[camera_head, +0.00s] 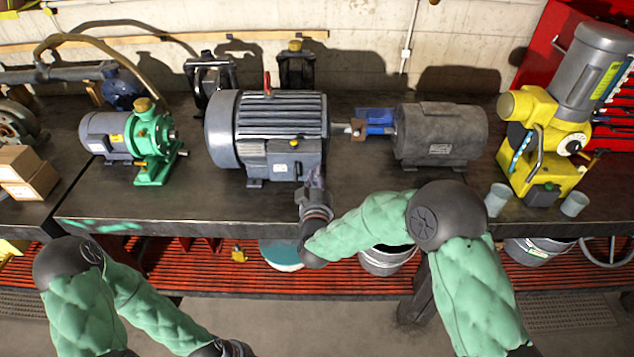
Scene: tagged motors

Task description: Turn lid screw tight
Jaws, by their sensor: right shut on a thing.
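The large grey-blue motor (279,114) stands at the middle of the bench, with a terminal box (291,158) on its front side. A small brass-coloured knob (294,143) shows on the box lid. My right gripper (316,177) reaches up to the lower right corner of the box. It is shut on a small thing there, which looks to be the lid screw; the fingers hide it. My left arm lies low at the left, and its gripper is cut off by the bottom edge.
A green pump with a grey motor (153,143) stands left, a dark grey motor (440,136) right, and a yellow machine (541,135) far right beside grey cups (497,198). Cardboard boxes (40,182) sit at far left. Buckets (386,260) stand below the bench. The front bench strip (180,204) is mostly clear.

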